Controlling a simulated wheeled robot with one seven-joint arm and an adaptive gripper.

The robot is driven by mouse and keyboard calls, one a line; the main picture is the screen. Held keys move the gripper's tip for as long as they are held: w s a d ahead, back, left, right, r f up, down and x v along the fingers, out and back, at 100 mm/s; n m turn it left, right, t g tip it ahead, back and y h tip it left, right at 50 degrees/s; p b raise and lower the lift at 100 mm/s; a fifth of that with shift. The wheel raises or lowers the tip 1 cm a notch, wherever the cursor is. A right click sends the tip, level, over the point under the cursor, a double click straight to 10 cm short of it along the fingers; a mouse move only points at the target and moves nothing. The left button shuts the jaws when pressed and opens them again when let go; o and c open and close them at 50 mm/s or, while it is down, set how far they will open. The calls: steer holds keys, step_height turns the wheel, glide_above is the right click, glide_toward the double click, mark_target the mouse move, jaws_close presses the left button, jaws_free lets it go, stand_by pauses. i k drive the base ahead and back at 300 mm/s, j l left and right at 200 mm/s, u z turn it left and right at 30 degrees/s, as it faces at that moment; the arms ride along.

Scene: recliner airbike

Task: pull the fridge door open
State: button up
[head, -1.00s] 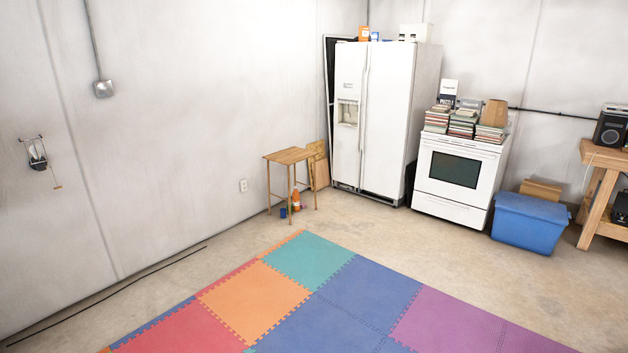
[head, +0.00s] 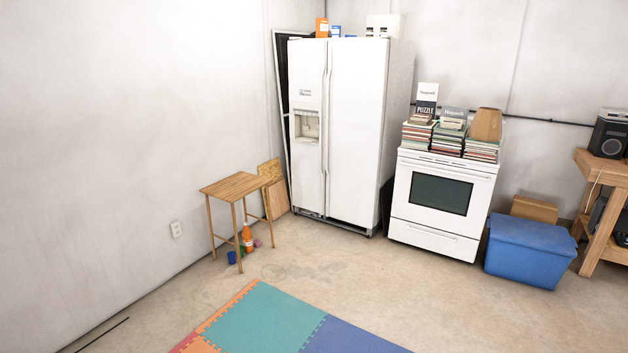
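The white fridge (head: 355,150) stands against the back wall in the head view, left of the white stove. It has two tall doors side by side, both shut. The narrower left door (head: 306,180) has a water dispenser (head: 307,126) in it. Two long vertical handles (head: 326,115) run side by side at the seam between the doors. My gripper is not in view, so its state and its distance from the fridge do not show.
A small wooden table (head: 236,187) stands left of the fridge, with bottles beneath it. A white stove (head: 443,205) stacked with books is to the right, then a blue bin (head: 528,250) and a workbench (head: 598,165). Bare concrete floor (head: 325,265) and foam mats (head: 262,320) lie in front.

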mark_target(357, 76)
steer(key=i, duration=2.55)
